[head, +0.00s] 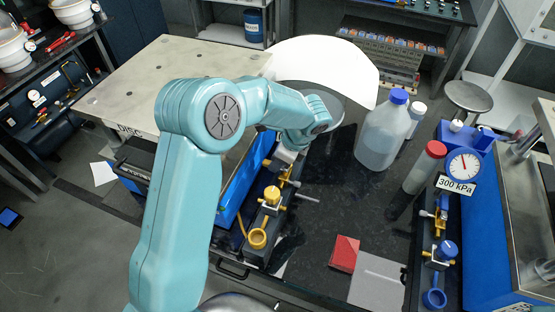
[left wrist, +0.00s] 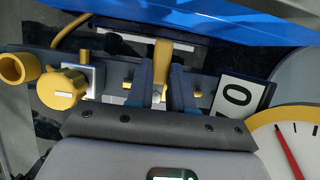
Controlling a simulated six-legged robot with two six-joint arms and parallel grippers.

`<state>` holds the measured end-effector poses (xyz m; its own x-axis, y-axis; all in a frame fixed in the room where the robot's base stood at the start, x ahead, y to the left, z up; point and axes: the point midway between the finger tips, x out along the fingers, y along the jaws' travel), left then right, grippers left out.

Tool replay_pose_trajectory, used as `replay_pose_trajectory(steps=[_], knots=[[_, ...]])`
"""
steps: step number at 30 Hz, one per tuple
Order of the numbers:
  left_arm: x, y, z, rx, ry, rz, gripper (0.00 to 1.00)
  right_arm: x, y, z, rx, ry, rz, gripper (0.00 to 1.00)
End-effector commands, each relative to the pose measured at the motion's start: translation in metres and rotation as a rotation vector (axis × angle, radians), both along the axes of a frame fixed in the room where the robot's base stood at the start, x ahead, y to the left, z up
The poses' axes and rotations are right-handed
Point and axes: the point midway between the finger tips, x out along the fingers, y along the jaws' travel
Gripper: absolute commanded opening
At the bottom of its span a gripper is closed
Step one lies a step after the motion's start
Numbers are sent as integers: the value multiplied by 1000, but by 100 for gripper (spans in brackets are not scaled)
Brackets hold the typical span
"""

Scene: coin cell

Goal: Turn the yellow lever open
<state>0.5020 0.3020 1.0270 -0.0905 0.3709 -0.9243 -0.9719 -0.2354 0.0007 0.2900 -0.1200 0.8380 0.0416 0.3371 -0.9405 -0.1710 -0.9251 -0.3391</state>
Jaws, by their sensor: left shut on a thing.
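The yellow lever (left wrist: 162,52) stands upright between the two dark fingers of my left gripper (left wrist: 162,88) in the left wrist view. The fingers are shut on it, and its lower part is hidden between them. In the head view my left arm reaches over the blue-sided rig on the left part of the bench, and its forearm and wrist hide most of the gripper and lever. A yellow knob (left wrist: 62,88) and a yellow ring-shaped cup (left wrist: 18,67) lie left of the lever; in the head view they are the knob (head: 272,193) and cup (head: 257,238). My right gripper is not in view.
A dial gauge (left wrist: 292,145) and a number plate (left wrist: 240,100) sit close right of the gripper. On the dark bench stand a jug (head: 383,135), a red box (head: 344,253) and a second rig with a gauge (head: 464,164). The bench middle is fairly clear.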

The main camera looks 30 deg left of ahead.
Motion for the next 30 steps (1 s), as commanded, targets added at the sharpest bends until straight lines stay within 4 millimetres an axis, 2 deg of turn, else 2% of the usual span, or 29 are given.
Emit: replay_pose_trajectory(steps=[11, 30], knots=[[-2, -1, 1, 2, -3, 132, 0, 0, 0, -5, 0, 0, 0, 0], [-12, -8, 3, 2, -6, 721, 0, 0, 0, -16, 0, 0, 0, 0]])
